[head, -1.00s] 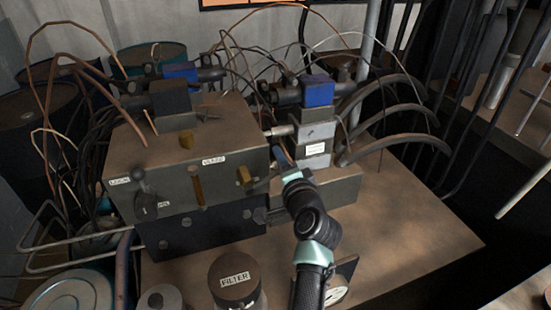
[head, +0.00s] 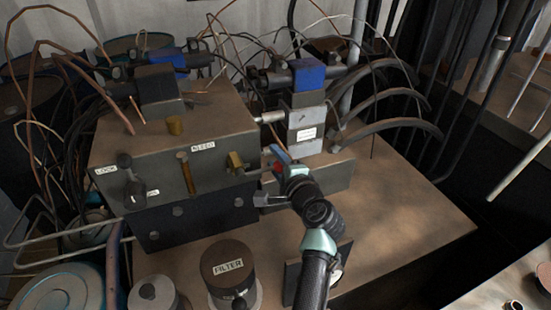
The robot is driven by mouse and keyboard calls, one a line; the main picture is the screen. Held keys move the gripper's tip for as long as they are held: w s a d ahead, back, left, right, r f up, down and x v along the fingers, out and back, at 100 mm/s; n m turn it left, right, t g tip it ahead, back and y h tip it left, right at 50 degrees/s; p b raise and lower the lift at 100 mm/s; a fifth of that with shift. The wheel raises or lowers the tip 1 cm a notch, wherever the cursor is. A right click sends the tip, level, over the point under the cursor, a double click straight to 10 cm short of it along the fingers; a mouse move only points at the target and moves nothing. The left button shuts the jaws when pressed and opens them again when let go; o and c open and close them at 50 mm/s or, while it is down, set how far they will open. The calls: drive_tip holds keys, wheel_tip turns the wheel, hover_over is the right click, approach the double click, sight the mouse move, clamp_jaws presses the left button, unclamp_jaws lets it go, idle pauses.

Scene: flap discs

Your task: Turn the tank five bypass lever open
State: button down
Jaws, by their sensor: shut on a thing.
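My gripper (head: 272,172) is at the right front of the grey valve block (head: 125,150), below a pale stacked valve (head: 306,120) with a white label too small to read. It is shut on a lever, but the lever is mostly hidden at the jaws and its angle cannot be told. A small red and blue piece (head: 279,154) shows at the jaws; I cannot tell whether it belongs to the lever or the gripper. A brass fitting (head: 235,162) sits just left of the jaws. No tank five label is readable.
A FILTER canister (head: 229,268) stands in front. Thick hoses (head: 385,125) curve behind. The bench top (head: 400,205) at right is clear.

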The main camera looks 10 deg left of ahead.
drive_tip(key=shift+f, duration=0.15)
drive_tip(key=c, duration=0.5)
unclamp_jaws()
drive_tip(key=shift+s+d, duration=0.1)
drive_tip(key=v, duration=1.2)
drive_tip(key=shift+s+d, duration=0.2)
drive_tip(key=shift+s, duration=0.15)
